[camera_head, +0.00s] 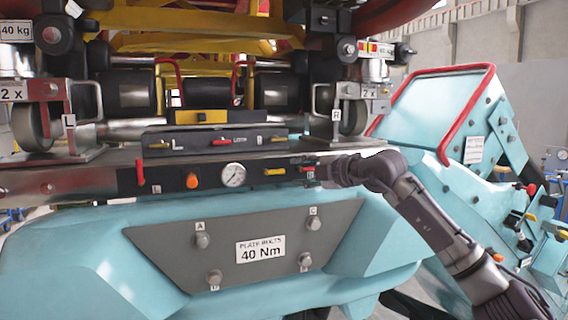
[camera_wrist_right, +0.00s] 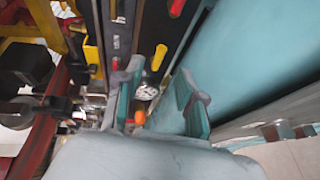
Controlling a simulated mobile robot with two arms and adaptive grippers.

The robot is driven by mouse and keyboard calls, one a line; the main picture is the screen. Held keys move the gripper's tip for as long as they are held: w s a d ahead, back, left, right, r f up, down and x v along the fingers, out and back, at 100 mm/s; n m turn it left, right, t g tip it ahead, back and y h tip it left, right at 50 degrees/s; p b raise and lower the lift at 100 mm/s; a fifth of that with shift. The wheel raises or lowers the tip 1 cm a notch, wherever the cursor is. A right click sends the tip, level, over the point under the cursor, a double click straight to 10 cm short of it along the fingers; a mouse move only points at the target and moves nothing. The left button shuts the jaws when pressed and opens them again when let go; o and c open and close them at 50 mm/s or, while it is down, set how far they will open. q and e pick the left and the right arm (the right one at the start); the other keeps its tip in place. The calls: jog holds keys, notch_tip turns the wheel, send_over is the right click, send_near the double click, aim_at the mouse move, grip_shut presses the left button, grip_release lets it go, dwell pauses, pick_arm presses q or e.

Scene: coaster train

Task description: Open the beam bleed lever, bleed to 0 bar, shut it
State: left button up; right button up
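Beside the gauge are an orange knob (camera_head: 192,181) and a yellow lever (camera_head: 275,171). A red lever (camera_head: 141,172) stands upright at the left end; another red lever (camera_head: 309,169) lies at the right end. I cannot tell which is the bleed lever. My right gripper (camera_head: 318,172) is at the panel's right end, by that red lever. In the wrist view its fingers (camera_wrist_right: 157,92) are apart with nothing gripped; the gauge (camera_wrist_right: 147,92) shows between them. My left gripper is out of view.
Below is a plate with several bolts marked 40 Nm (camera_head: 260,249). A teal housing with a red rail (camera_head: 470,130) stands at the right.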

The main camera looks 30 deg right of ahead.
aim_at(281, 172)
jog(key=p+x, duration=0.2)
jog(key=x, duration=0.2)
jog(key=shift+w+a+r, duration=0.1)
jog(key=shift+w+a, duration=0.05)
jog(key=shift+w, duration=0.15)
jog(key=shift+x, duration=0.8)
jog(key=shift+c, duration=0.3)
grip_shut()
